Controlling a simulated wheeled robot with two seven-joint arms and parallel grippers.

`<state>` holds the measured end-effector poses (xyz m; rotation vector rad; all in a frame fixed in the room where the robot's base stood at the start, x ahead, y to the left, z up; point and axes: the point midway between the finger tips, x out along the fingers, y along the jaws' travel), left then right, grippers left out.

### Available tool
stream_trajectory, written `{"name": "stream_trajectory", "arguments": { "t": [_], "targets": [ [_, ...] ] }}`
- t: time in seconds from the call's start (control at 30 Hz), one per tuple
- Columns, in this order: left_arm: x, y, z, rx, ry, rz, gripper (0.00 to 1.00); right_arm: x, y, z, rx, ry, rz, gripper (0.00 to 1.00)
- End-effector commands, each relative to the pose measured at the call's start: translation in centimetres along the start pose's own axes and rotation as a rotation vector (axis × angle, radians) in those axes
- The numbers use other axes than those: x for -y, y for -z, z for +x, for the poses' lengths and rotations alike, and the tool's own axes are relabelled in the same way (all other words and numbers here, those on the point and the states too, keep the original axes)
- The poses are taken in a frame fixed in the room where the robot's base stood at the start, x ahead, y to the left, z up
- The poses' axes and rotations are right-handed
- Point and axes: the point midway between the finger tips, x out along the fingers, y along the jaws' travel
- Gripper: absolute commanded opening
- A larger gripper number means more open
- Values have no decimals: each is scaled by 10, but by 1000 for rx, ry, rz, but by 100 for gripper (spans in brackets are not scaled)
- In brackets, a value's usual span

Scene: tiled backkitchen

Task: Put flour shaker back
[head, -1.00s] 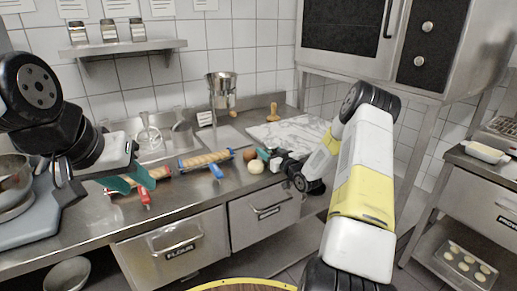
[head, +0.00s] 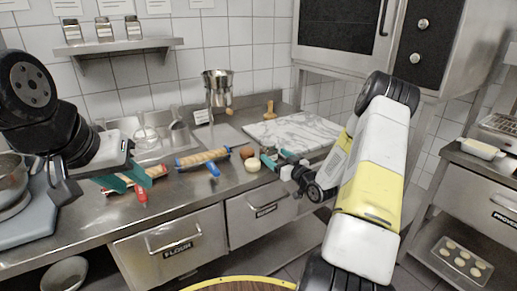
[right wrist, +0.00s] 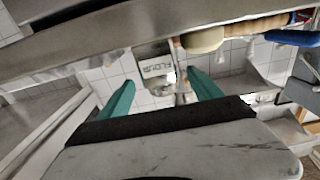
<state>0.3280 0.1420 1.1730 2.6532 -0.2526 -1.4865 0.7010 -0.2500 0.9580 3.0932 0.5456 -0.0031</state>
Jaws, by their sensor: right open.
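A small cream-topped round object (head: 252,166) stands on the counter beside a brown round object (head: 247,151); I cannot tell whether it is the flour shaker. Three jars with metal lids (head: 104,29) stand on the wall shelf. My right gripper (head: 273,160) has teal fingers and is open, just right of the cream-topped object. In the right wrist view its fingers (right wrist: 160,92) are apart with nothing between them, and the cream object (right wrist: 203,40) lies beyond them.
Rolling pins (head: 202,159) lie on the steel counter (head: 190,195). A marble board (head: 295,131) lies at the back right. A scale with a bowl (head: 12,185) is at the left.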

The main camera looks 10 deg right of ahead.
Motion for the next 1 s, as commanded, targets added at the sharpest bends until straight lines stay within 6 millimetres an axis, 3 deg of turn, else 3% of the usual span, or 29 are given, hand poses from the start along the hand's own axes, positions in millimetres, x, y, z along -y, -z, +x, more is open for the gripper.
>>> {"name": "stream_trajectory", "arguments": {
  "t": [0.1,0.23,0.37,0.47,0.6,0.77,0.87,1.0],
  "targets": [
    [0,0,0,0,0,0,36,-1,0,-22,1,-3,1,74],
    [0,0,0,0,0,0,36,0,0,-35,0,-1,0,74],
    [0,0,0,0,0,0,36,1,7,-36,26,-1,-19,74],
    [0,0,0,0,0,0,36,3,23,-29,104,-9,-63,74],
    [0,0,0,0,0,0,36,7,62,-24,277,-58,-138,74],
    [0,0,0,0,0,0,36,21,114,-45,465,-150,-169,74],
    [0,0,0,0,0,0,36,37,146,-71,562,-207,-151,74],
    [0,0,0,0,0,0,36,72,182,-122,681,-266,-82,74]
  ]
}}
